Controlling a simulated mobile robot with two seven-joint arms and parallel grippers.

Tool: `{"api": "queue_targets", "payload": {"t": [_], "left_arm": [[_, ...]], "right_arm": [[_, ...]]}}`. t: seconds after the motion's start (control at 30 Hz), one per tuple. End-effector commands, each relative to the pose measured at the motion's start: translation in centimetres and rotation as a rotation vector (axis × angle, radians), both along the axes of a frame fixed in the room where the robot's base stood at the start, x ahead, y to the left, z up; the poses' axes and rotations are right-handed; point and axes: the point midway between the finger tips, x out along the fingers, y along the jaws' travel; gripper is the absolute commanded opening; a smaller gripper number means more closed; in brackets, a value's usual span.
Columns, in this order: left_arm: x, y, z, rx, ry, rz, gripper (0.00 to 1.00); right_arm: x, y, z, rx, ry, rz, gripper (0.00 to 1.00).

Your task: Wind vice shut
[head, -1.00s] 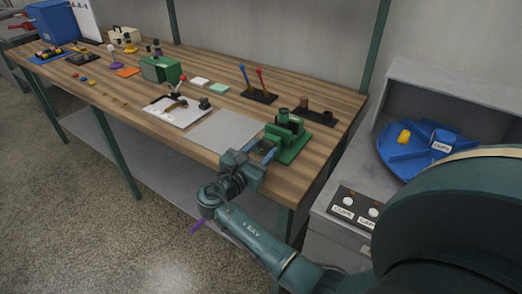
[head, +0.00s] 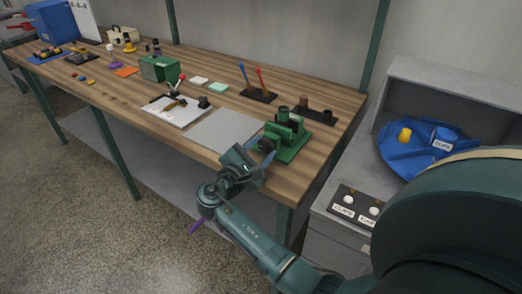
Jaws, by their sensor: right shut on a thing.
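A green vice (head: 287,133) stands on a green base plate near the front right corner of the wooden bench. A dark cylindrical piece shows at its top. My right gripper (head: 258,157) is at the front side of the vice, over the bench edge, and is shut on the vice handle. The handle itself is mostly hidden by the fingers, and so is the gap between the vice jaws. My left gripper is not in view.
A grey mat (head: 222,132) lies left of the vice. Behind it are a dark stand with blue and red tools (head: 259,93) and a dark block with round pieces (head: 315,114). A blue turntable (head: 411,152) sits at the right.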

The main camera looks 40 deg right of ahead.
Motion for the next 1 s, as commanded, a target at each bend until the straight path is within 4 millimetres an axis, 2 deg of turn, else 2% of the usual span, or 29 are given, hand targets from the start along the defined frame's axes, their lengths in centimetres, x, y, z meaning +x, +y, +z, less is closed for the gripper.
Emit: {"api": "queue_targets", "payload": {"t": [0.43,0.47,0.7,1.0], "left_arm": [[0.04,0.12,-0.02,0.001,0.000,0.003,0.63],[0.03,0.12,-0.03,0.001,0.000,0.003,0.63],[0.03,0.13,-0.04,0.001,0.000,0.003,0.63],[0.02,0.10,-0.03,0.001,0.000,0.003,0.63]], "right_arm": [[-0.02,-0.15,0.16,0.002,-0.015,-0.003,0.18],[-0.01,-0.14,0.17,0.002,-0.015,-0.003,0.41],[0.00,-0.08,0.09,0.003,-0.014,-0.002,0.61],[0.00,-0.05,0.04,0.004,-0.012,-0.001,0.63]]}}
